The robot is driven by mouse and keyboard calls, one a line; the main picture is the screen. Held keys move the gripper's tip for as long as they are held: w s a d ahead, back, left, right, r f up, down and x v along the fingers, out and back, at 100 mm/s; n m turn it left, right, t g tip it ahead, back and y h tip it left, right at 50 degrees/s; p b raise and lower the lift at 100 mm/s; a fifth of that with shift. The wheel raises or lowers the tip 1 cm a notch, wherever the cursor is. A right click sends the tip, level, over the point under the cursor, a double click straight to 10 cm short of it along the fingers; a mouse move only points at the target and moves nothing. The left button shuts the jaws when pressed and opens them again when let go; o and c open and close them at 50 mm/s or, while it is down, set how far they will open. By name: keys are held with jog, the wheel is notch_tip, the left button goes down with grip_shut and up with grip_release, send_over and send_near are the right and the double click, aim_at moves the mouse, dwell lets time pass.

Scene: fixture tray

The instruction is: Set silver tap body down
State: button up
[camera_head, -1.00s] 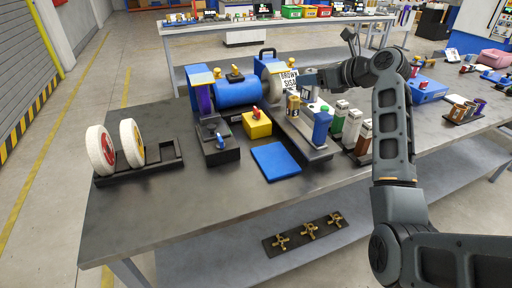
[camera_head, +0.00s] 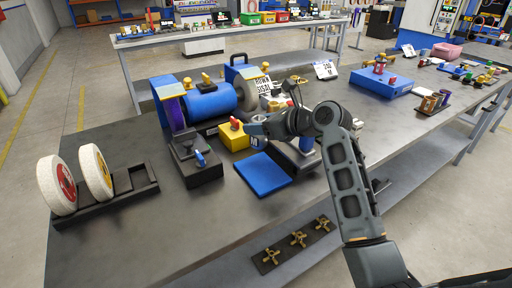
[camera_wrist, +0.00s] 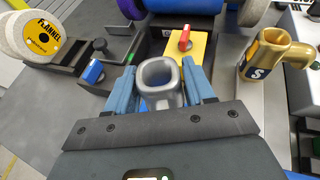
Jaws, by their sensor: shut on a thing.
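My gripper (camera_wrist: 161,88) is shut on the silver tap body (camera_wrist: 160,80), whose hollow, rounded open end faces the wrist camera between the two blue-grey fingers. In the head view my gripper (camera_head: 254,131) hangs beside the yellow switch box and above the back of the flat blue mat (camera_head: 263,174); the tap body is hard to make out there. A gold tap body (camera_wrist: 272,55) with an "S" label stands to the right in the wrist view. I cannot tell whether the silver body touches anything below; its lower part is hidden.
The yellow box (camera_head: 233,137) with a red switch and the black box (camera_head: 196,165) with a blue lever stand close by. The blue polishing machine (camera_head: 205,101) is behind. White wheels (camera_head: 57,185) stand in a black rack at left. Bare grey bench lies in front.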

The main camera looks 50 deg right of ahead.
jog(key=shift+s+a+f, duration=0.25)
jog(key=shift+a+f, duration=0.2)
jog(key=shift+f, duration=0.5)
jog(key=shift+s+a+f, duration=0.25)
jog(key=shift+a+f, duration=0.2)
jog(key=shift+f, duration=0.5)
jog(key=shift+s+a+f, duration=0.25)
jog(key=shift+a+f, duration=0.2)
jog(key=shift+f, duration=0.5)
jog(key=o, duration=1.5)
jog(key=shift+f, duration=0.15)
jog(key=shift+c, duration=0.2)
jog(key=v, duration=1.2)
